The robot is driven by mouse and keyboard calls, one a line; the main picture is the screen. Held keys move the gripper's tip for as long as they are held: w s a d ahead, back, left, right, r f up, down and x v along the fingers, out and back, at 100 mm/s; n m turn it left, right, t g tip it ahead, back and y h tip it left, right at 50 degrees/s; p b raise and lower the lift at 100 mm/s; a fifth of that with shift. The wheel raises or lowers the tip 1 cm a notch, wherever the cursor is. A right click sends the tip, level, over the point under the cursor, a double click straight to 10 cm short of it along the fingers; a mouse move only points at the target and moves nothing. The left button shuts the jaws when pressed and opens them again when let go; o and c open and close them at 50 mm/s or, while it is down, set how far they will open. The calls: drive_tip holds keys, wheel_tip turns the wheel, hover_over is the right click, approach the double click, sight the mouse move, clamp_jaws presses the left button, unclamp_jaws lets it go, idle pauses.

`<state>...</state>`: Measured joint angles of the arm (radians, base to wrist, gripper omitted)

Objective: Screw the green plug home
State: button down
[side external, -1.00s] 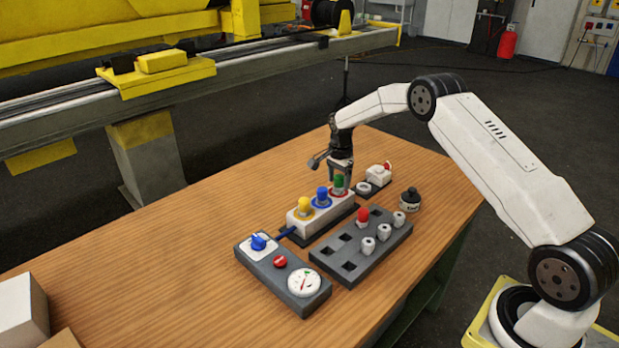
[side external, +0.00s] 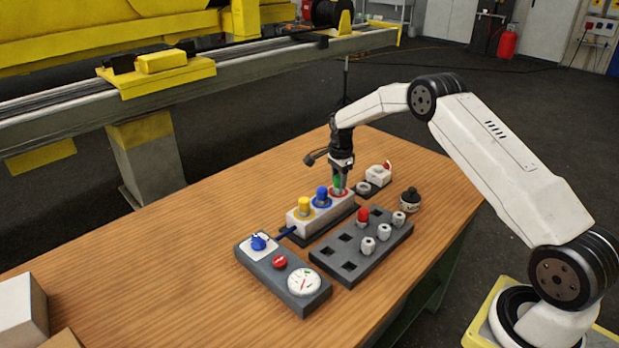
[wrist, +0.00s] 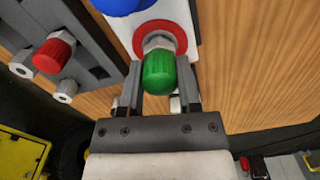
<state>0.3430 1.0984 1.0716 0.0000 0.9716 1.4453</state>
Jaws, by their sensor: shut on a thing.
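The green plug (side external: 338,182) stands upright at the right end of the white block (side external: 322,212), over the red ring. In the wrist view the green plug (wrist: 159,72) shows its ribbed cap, with a metal hex collar (wrist: 158,43) beyond it inside the red ring (wrist: 180,37). My gripper (side external: 340,172) points down over the plug. In the wrist view my gripper (wrist: 160,85) has a finger on each side of the plug and is shut on it. Whether the plug is fully seated cannot be told.
Blue (side external: 322,196) and yellow (side external: 304,207) plugs stand in the same block, to the left. A grey rack (side external: 345,270) with a red plug (side external: 362,216) and several metal fittings lies in front. A gauge panel (side external: 285,275) is at left, a black bottle (side external: 410,198) at right.

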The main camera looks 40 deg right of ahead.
drive_tip(key=m, duration=0.4)
drive_tip(key=shift+m, duration=0.3)
drive_tip(key=shift+f+m, duration=0.1)
drive_tip(key=shift+m, duration=2.4)
drive_tip(key=shift+c, duration=1.8)
unclamp_jaws()
drive_tip(key=n, duration=1.2)
drive_tip(key=shift+n, duration=0.3)
